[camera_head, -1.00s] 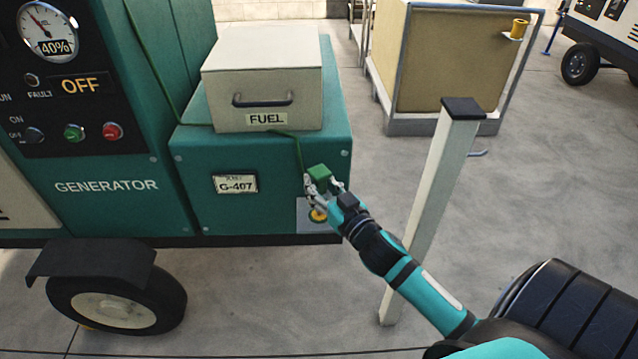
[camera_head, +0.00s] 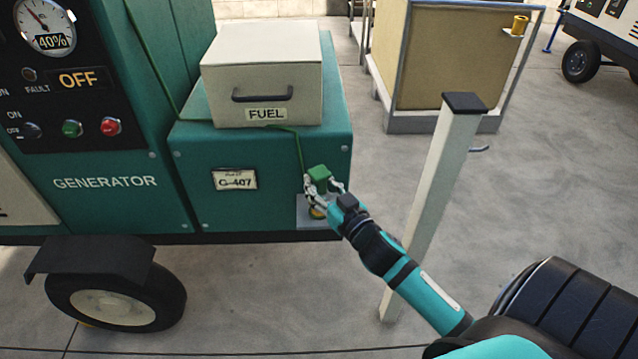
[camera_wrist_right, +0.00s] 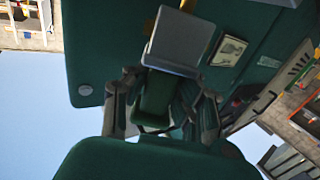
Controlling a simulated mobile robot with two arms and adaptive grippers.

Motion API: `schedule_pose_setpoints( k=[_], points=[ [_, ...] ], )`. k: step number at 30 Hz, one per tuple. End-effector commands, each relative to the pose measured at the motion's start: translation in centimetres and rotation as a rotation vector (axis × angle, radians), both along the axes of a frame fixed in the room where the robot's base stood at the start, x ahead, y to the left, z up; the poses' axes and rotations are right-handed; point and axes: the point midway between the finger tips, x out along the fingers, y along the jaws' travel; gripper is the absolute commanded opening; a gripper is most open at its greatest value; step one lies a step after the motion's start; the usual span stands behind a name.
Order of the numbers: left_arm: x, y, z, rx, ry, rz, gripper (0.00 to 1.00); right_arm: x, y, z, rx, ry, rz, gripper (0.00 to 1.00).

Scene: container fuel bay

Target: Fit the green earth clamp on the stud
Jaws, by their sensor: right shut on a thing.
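The green earth clamp (camera_head: 320,175) is a small green block held by my right gripper (camera_head: 324,186), in front of the generator's lower right corner. In the right wrist view the clamp (camera_wrist_right: 155,100) shows between the fingers of my right gripper (camera_wrist_right: 162,108). A grey plate (camera_head: 303,213) with a yellow stud base (camera_head: 317,212) is just below the clamp and partly hidden by the gripper. The plate (camera_wrist_right: 172,52) lies just beyond the clamp in the wrist view. Whether clamp and stud touch cannot be told. My left gripper is out of view.
A green cable (camera_head: 299,150) runs over the generator housing (camera_head: 250,160) down to the clamp. A beige FUEL box (camera_head: 262,75) sits on top. A framed tan crate (camera_head: 440,60) is behind.

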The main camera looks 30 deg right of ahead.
Motion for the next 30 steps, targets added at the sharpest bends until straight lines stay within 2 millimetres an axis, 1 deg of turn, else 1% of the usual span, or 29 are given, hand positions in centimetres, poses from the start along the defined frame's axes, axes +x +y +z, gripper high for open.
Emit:
schedule_pose_setpoints(
  k=[7, 30],
  points=[
    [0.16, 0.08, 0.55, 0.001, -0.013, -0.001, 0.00, 0.01, 0.00, 0.00, 0.000, -0.002, 0.000, 0.00],
    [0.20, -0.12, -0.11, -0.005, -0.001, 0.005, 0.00, 0.02, -0.01, -0.63, 0.001, -0.001, 0.000, 0.00]
  ],
)
